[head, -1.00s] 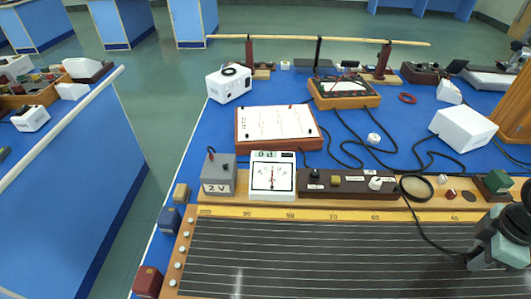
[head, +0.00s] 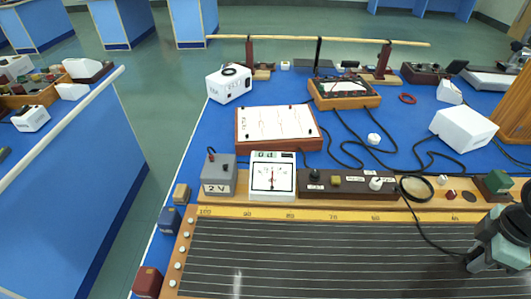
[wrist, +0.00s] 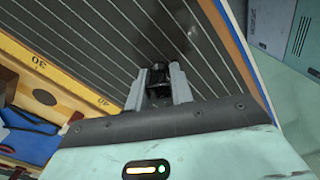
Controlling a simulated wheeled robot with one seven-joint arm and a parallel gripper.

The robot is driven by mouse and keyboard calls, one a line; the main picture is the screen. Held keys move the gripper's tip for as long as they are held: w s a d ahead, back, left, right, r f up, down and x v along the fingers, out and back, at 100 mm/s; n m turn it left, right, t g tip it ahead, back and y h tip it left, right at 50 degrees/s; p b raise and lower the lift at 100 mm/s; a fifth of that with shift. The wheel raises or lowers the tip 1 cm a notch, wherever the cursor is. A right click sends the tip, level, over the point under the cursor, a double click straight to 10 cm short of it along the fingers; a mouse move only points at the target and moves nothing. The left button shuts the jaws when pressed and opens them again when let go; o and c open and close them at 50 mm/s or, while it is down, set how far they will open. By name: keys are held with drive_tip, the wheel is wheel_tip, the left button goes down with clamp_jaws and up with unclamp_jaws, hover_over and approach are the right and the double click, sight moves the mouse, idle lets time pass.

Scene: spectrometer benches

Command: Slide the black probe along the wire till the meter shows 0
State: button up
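The black probe (wrist: 158,88) is between the two grey fingers of my gripper (wrist: 158,92) in the wrist view, low over the wire board. My gripper is shut on it. In the head view my gripper (head: 472,264) is at the right edge, with a black lead running to it; the probe's tip is hidden. The wire board (head: 330,255) carries several thin parallel wires and a yellow scale. Whether the tip touches a wire cannot be told. The white meter (head: 272,190) stands behind the board, its red needle near upright; its small display is too small to read.
A grey 2 V cell (head: 217,188) stands left of the meter. A dark switch box (head: 348,192) and a magnifier ring (head: 416,188) are to its right. Black leads cross the blue bench behind. A white box (head: 463,129) stands at the back right.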

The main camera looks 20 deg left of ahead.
drive_tip(key=o, duration=0.4)
drive_tip(key=shift+f, duration=0.1)
wheel_tip(320, 180, up, 18)
drive_tip(key=f+p, duration=0.1)
drive_tip(key=p, duration=0.4)
drive_tip(key=s+a+r+m, duration=0.1)
drive_tip(key=s+a+m, duration=0.2)
drive_tip(key=s+a, duration=0.1)
drive_tip(key=s+a+r+m, duration=0.2)
drive_tip(key=s+a+m, duration=0.1)
drive_tip(key=s+a, duration=0.2)
drive_tip(key=s+a+r+m, duration=0.2)
drive_tip(key=s+a, duration=0.3)
drive_tip(key=s, duration=0.3)
drive_tip(key=shift+m+y, duration=0.3)
drive_tip(key=shift+m, duration=0.1)
